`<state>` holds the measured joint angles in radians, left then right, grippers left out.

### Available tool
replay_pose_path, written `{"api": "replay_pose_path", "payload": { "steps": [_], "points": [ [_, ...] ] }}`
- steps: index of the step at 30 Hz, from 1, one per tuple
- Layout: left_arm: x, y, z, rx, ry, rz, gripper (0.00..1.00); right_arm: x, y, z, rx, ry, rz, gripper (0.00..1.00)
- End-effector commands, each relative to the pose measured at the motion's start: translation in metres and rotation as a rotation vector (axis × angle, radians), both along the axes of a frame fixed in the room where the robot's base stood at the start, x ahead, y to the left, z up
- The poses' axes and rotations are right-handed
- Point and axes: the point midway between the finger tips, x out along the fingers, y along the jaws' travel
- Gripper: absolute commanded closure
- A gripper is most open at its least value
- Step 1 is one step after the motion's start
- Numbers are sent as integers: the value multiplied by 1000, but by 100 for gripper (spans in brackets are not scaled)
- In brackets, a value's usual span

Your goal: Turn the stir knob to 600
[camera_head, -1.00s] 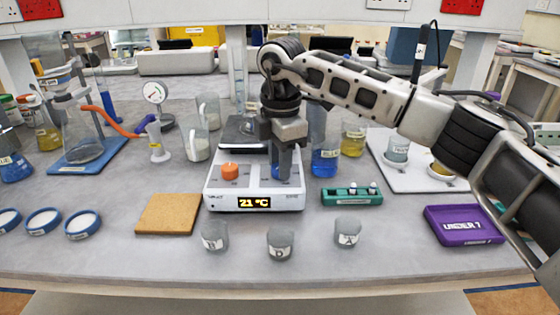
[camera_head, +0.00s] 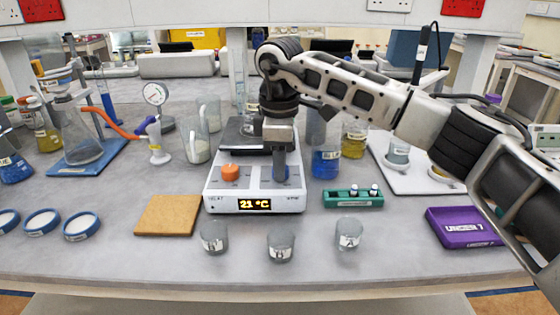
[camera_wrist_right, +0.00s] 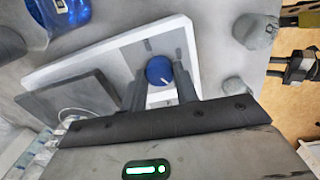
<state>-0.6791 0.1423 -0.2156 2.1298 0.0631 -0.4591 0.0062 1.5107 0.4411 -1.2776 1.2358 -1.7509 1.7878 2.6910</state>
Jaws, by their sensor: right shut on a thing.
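The white hotplate stirrer (camera_head: 217,200) stands mid-table with a dark top plate and a display reading 21 °C. It has an orange knob (camera_head: 230,172) on the left and a blue knob (camera_wrist_right: 159,70) on the right. My right gripper (camera_head: 281,172) points down over the blue knob and hides most of it in the head view. In the right wrist view its two fingers (camera_wrist_right: 162,88) are shut on the blue knob, one on each side. A white pointer line shows on the knob; its scale is too small to read. My left gripper is not in view.
Several small jars, one being jar A (camera_head: 348,234), stand in front of the stirrer. A cork mat (camera_head: 167,215) lies left. A purple tray (camera_head: 464,227) lies further right.

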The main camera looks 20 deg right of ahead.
Motion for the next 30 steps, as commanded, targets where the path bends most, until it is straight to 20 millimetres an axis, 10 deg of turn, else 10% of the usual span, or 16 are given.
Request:
{"api": "replay_pose_path", "payload": {
  "steps": [9,10,12,23,30],
  "points": [
    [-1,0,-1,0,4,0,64,1,-1,2,1,-6,-6,93],
    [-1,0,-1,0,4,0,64,1,-1,2,1,-7,-6,62],
    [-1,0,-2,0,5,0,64,1,-1,2,1,-6,-5,48],
    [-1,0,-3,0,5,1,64,0,0,6,1,-3,-3,48],
    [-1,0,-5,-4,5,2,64,-1,1,49,2,-6,-3,48]
  ]
}}
